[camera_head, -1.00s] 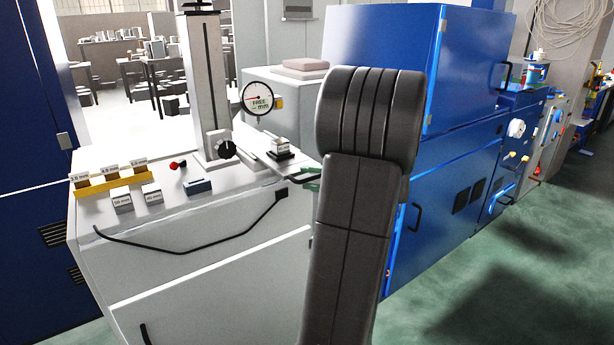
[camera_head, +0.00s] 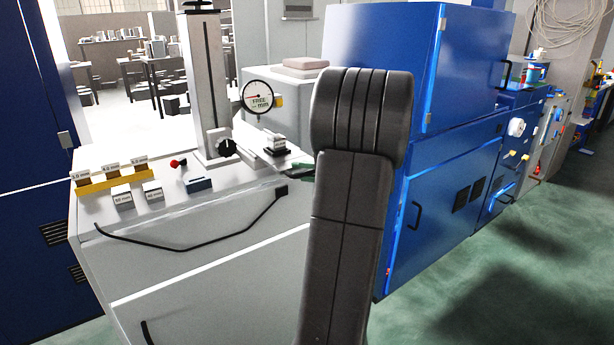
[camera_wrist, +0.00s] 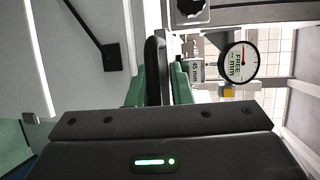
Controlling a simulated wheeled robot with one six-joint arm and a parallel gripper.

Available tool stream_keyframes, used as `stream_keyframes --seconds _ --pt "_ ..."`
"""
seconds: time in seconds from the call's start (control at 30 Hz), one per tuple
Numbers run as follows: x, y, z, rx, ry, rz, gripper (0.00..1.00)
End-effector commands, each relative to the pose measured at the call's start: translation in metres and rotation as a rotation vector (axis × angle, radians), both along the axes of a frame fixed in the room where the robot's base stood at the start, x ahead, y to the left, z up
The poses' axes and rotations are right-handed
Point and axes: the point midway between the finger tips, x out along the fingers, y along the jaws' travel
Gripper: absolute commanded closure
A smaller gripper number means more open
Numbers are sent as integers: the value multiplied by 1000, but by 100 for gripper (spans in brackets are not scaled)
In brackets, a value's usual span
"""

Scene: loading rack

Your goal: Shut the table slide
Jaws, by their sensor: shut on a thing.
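The table slide (camera_head: 292,161) is a pale plate on the right part of the grey bench top, beside the gauge column. A small labelled block on a black base (camera_head: 277,146) sits on it. In the wrist view the slide's black handle (camera_wrist: 155,70) stands between the green fingers of my gripper (camera_wrist: 158,92), which is shut on it. In the head view my dark arm hides most of the gripper; only a bit of green (camera_head: 301,173) shows at the slide's front edge. I cannot tell how far out the slide is.
A gauge column (camera_head: 212,90) with a round dial (camera_head: 258,96) and a black knob (camera_head: 227,147) stands behind the slide. Labelled blocks in a yellow holder (camera_head: 112,180) are at the left. A blue cabinet (camera_head: 440,200) stands right of the bench.

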Motion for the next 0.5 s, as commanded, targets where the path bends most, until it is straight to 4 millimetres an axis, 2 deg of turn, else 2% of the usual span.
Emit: stream_keyframes --seconds 0.03,0.23,0.5 --pt "10 10 -10 -6 10 7 100" --pt "43 33 -10 -4 13 4 100" --pt "51 39 -10 -3 17 0 100"
